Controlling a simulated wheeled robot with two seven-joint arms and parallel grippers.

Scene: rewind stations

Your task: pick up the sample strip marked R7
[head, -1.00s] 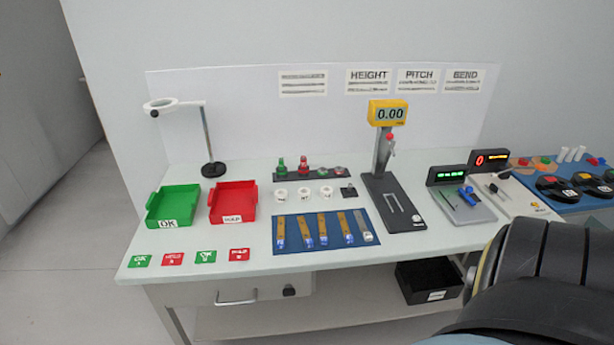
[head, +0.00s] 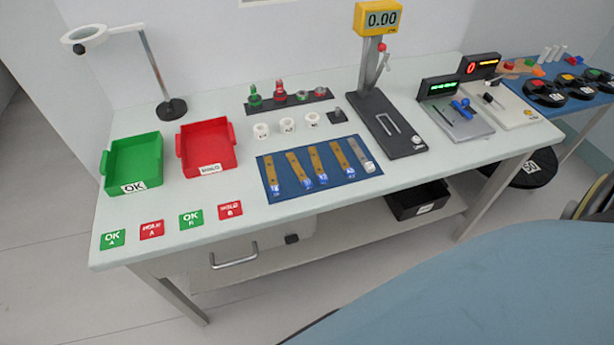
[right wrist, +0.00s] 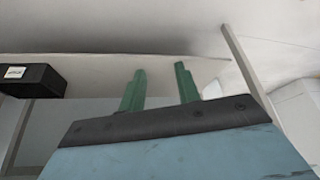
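Several sample strips lie side by side on a blue mat (head: 332,181) on the table in the head view. Most are brown with blue-and-white tagged lower ends, such as the leftmost strip (head: 270,170) and a middle strip (head: 317,162). The rightmost strip (head: 361,153) is grey. The tag writing is too small to read, so I cannot tell which is R7. My right gripper (right wrist: 158,80) shows in the right wrist view with two green fingers apart and nothing between them, below the table's level. My left gripper is in no view.
A green tray (head: 134,160) and a red tray (head: 206,148) stand left of the mat. White rolls (head: 287,126) sit behind it. A gauge stand (head: 388,125) is at its right. A black bin (head: 418,200) sits under the table; it also shows in the right wrist view (right wrist: 32,80).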

